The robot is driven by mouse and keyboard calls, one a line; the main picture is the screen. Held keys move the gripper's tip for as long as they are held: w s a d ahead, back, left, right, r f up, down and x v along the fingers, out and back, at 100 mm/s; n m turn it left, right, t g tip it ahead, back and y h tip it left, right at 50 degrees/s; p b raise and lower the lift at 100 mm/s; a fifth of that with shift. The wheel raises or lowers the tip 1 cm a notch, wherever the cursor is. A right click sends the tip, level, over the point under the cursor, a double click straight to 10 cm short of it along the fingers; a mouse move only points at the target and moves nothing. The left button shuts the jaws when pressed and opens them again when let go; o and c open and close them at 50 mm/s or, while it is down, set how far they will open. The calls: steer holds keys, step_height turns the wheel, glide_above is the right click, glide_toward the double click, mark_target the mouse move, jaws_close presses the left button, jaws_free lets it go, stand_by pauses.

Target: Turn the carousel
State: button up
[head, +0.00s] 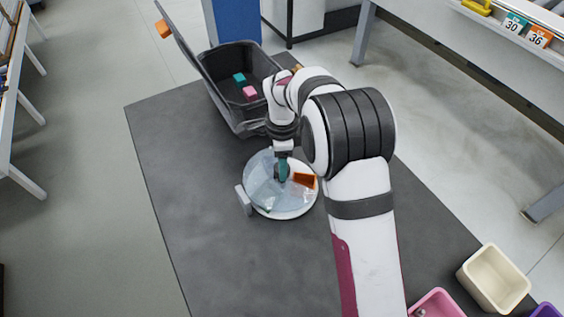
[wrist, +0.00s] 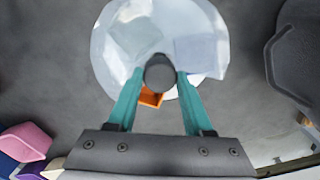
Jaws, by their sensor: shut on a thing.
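The carousel (head: 262,187) is a round disc with a pale, translucent bluish top and a white lower rim, standing on the dark mat. In the wrist view, the carousel (wrist: 110,62) has a dark round knob (wrist: 160,73) at its middle. My gripper (wrist: 160,80) has teal fingers shut on this knob from both sides. In the head view, my gripper (head: 283,172) points down at the disc's centre and hides most of the knob.
A dark open bin (head: 222,105) with a teal block (head: 239,78) and a pink block (head: 250,93) stands behind the carousel. A grey piece (head: 243,200) is at the carousel's left edge. Cream (head: 492,282) and pink (head: 437,303) containers are at front right. The mat's left is clear.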

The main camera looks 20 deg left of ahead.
jaws_close()
steer(key=shift+m, duration=0.3)
steer(key=m, duration=0.3)
steer(key=shift+m, duration=0.4)
steer(key=m, duration=0.3)
steer(key=shift+m, duration=0.4)
steer(key=m, duration=0.4)
steer(key=shift+m, duration=1.7)
